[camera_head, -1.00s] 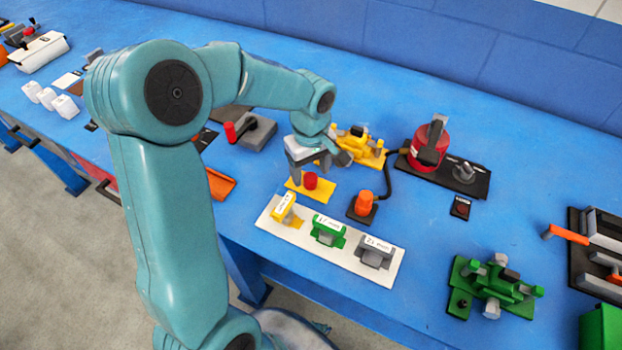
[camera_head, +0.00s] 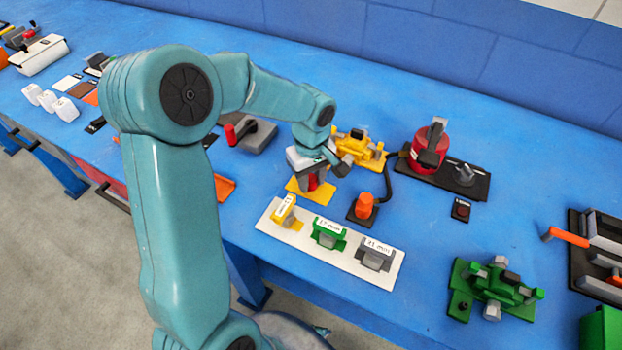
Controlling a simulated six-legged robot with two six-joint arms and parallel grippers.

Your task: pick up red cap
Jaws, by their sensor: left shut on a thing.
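The red cap (camera_head: 313,183) is on the small yellow plate (camera_head: 298,190) near the front middle of the blue bench. My left gripper (camera_head: 311,180) reaches down over it and is shut on it, with the fingers hiding much of the cap. The cap appears still at the plate; I cannot tell whether it is lifted at all. My right gripper is not in view.
A white board (camera_head: 330,245) with yellow, green and grey labelled blocks lies just in front. An orange knob (camera_head: 364,201) on a black base stands close to the right. A yellow fixture (camera_head: 358,148) and a red canister (camera_head: 427,150) are behind.

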